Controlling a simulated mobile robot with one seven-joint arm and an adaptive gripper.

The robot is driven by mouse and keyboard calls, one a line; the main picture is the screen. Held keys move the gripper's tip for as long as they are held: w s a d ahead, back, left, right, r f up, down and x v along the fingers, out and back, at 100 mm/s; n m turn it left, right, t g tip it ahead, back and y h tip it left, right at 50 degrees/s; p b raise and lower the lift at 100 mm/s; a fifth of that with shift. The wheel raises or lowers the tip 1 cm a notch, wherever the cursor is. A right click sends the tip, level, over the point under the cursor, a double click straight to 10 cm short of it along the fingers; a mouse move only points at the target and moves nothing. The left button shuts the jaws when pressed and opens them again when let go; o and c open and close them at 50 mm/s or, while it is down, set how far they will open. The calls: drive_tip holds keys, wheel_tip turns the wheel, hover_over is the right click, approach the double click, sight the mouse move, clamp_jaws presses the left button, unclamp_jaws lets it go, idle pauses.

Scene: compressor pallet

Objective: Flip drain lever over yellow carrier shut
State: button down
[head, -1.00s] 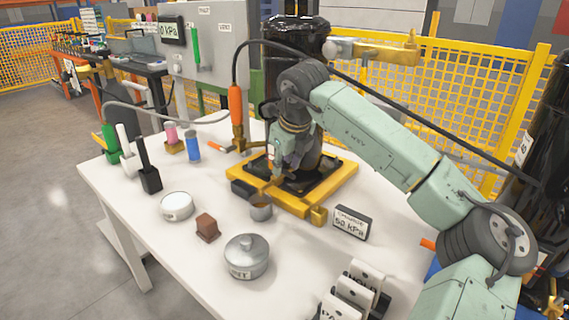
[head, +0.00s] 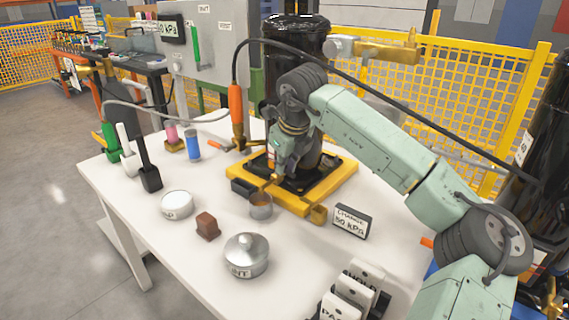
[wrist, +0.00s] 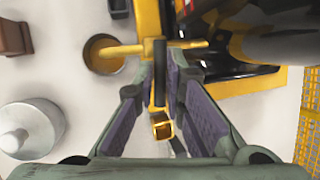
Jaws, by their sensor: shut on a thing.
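The yellow carrier (head: 330,193) lies on the white table under the black compressor, and its yellow frame shows in the wrist view (wrist: 147,18). My gripper (head: 279,176) is at its front edge, above a small metal cup. In the wrist view my gripper (wrist: 161,82) has its purple-padded fingers closed around a narrow dark lever (wrist: 160,66). The lever crosses a horizontal yellow rod (wrist: 130,49) and stands in line with the fingers. The fingers hide part of the lever, and the head view does not show its angle clearly.
The metal cup (head: 261,208) stands below the rod, close to the carrier. A brown block (head: 207,226), a lidded silver pot (head: 246,258) and a white round tin (head: 177,204) stand in front. A black hose (head: 375,92) arches behind my arm.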

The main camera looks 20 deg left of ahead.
drive_tip(key=shift+d, duration=0.1)
drive_tip(key=shift+w+n+g+y, duration=0.2)
drive_tip(key=shift+n+g+y, duration=0.1)
drive_tip(key=shift+n, duration=0.5)
drive_tip(key=c, duration=1.7)
unclamp_jaws()
drive_tip(key=shift+o, duration=0.2)
drive_tip(key=v, duration=1.2)
